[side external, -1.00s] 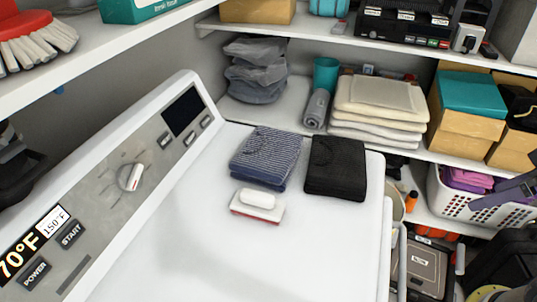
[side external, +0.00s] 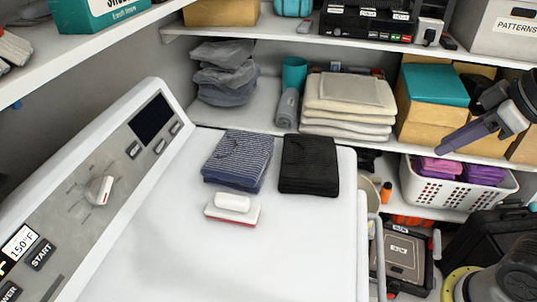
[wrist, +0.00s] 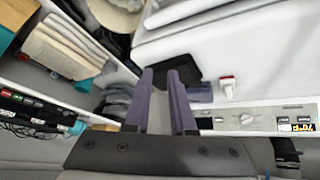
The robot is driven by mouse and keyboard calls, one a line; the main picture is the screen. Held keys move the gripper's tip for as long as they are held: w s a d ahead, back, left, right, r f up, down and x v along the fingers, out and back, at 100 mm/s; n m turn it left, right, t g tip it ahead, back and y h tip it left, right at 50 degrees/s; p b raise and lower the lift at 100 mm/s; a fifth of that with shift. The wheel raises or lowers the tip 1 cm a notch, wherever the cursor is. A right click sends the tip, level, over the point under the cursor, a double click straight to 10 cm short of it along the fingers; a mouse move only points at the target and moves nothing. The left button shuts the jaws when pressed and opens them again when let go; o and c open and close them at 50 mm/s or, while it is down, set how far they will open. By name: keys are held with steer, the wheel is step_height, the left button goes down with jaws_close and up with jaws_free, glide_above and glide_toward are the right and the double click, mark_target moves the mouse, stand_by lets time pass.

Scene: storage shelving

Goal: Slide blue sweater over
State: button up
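The blue sweater (side external: 237,160), folded and striped, lies on the white machine top beside a folded black garment (side external: 309,165). A narrow gap seems to separate them. In the wrist view the blue sweater (wrist: 200,92) shows small, just right of the fingers, with the black garment (wrist: 184,68) partly behind them. My gripper (side external: 445,148) is at the right in the side view, in front of the shelves and away from the sweater. In the wrist view its two purple fingers (wrist: 160,72) stand apart with nothing between them.
A white and red brush (side external: 232,208) lies in front of the sweater. The control panel (side external: 108,188) rises at the left. Stacked towels (side external: 348,105) sit on the shelf behind, and a white basket (side external: 460,190) stands at the right. The front machine top is clear.

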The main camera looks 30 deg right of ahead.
mark_target(239, 148)
steer(key=w+a+r+n, duration=0.1)
steer(key=w, duration=0.2)
steer(key=w+a+r+n, duration=0.1)
steer(key=w+r, duration=0.1)
steer(key=w, duration=0.2)
steer(key=w+a+r+n+y, duration=0.1)
steer(key=w, duration=0.3)
steer(key=shift+w+a+r+g, duration=0.15)
steer(key=shift+a+g, duration=0.15)
steer(key=shift+a, duration=0.05)
jaws_close()
steer(key=w+a+f+n+g, duration=0.1)
steer(key=w+a+f, duration=0.2)
steer(key=w, duration=0.2)
steer(key=w+a+f+n+g, duration=0.1)
steer(key=w+a+f, duration=0.3)
steer(key=w, duration=0.1)
steer(key=w+a+f+n+g, duration=0.1)
steer(key=w+a+f, duration=0.2)
steer(key=w+f, duration=0.1)
steer(key=shift+w+a+f+y, duration=0.1)
steer(key=shift+w+a+y, duration=0.1)
steer(key=shift+w+y, duration=0.3)
steer(key=x, duration=0.9)
steer(key=shift+f, duration=0.35)
steer(key=shift+w+a, duration=0.1)
steer(key=w+a, duration=0.6)
steer(key=shift+w+a, duration=0.15)
